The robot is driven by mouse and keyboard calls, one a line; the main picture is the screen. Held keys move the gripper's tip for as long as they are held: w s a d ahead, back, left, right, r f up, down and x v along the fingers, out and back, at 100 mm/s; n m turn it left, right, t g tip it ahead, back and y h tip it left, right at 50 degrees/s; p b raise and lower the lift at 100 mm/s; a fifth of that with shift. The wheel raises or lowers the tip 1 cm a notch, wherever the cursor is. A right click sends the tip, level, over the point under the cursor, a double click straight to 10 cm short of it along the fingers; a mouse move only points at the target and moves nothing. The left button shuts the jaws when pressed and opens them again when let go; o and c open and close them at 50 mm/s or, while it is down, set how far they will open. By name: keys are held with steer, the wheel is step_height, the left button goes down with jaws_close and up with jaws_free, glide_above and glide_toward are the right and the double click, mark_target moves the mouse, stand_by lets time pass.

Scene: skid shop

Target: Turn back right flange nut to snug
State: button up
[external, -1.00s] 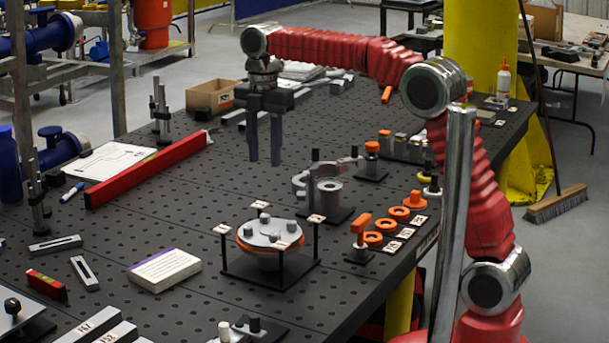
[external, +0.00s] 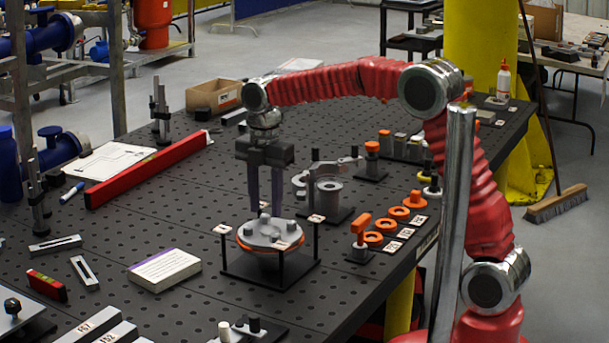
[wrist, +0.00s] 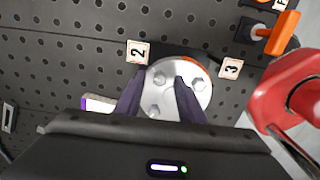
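A round grey flange (external: 262,239) with an orange edge sits in a black stand in the external view, with several hex nuts on top. It also shows in the wrist view (wrist: 176,92). Nuts show at its far side (external: 264,218) and right side (external: 291,225). I cannot tell surely which is the back right one. My gripper (external: 266,208) points down just above the flange's far side, its two fingers apart and empty. In the wrist view the fingers (wrist: 158,86) straddle a nut (wrist: 159,78) in the picture; contact cannot be told.
Number tags on posts surround the flange; tags 2 (wrist: 138,52) and 3 (wrist: 231,68) show close to the fingers. A grey clamp-like part (external: 328,190) stands behind right. Orange rings (external: 373,238) lie to the right, a white-purple block (external: 164,269) to the left.

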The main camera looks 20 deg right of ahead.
steer(key=shift+f, duration=0.75)
steer(key=shift+c, duration=0.2)
jaws_close()
